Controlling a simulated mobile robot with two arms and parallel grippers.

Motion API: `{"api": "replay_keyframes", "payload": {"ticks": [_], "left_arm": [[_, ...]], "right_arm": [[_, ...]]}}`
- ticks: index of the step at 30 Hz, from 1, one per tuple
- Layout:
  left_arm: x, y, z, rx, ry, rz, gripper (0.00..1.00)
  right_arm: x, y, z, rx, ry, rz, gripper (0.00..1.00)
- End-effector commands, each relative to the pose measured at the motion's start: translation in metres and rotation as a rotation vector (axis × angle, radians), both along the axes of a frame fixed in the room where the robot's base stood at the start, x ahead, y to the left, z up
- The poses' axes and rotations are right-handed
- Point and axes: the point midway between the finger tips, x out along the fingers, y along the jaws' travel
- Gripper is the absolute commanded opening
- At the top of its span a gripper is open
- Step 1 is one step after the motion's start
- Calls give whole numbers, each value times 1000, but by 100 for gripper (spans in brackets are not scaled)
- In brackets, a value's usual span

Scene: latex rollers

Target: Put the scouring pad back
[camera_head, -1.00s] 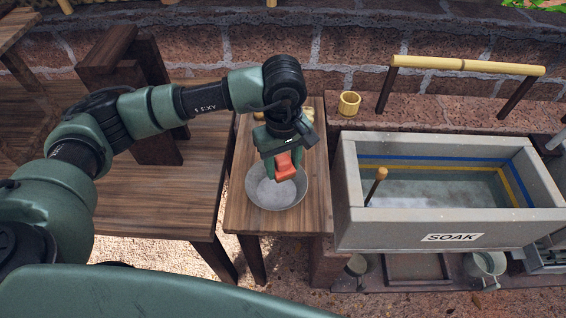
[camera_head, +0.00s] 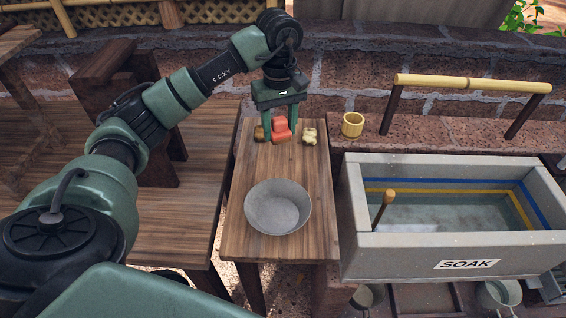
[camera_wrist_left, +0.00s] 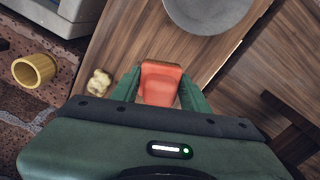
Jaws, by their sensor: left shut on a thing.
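The orange-red scouring pad (camera_head: 281,129) is between the fingers of my left gripper (camera_head: 281,136), which is shut on it, at the far end of the narrow wooden table (camera_head: 244,215). The pad also shows between the fingers in the left wrist view (camera_wrist_left: 160,82). I cannot tell whether the pad touches the tabletop. A grey metal bowl (camera_head: 277,207) stands nearer on the same table. My right gripper is not in view.
A stone trough marked SOAK (camera_head: 420,255) with water and a wooden handle (camera_head: 383,205) stands on the right. A yellow bamboo cup (camera_head: 352,125) and a bamboo rail (camera_head: 470,84) are on the brick ledge behind. The table between bowl and gripper is clear.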

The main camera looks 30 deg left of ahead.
Motion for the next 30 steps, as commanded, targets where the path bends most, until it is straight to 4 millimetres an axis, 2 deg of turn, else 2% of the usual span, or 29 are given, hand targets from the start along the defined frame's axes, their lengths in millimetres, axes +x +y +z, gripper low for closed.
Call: {"api": "replay_keyframes", "payload": {"ticks": [3, 9, 16, 22, 30], "left_arm": [[-2, 0, -31, -1, 6, 0, 0], [0, -1, -67, -2, 1, 0, 0], [0, -1, -84, -1, 1, 0, 0], [-1, -1, -113, -1, 1, 0, 0], [0, 0, -117, 0, -2, 0, 0]], "right_arm": [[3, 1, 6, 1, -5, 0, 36], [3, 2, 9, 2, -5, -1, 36], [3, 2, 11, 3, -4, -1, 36], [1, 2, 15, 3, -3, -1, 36], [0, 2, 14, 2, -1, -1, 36]]}}
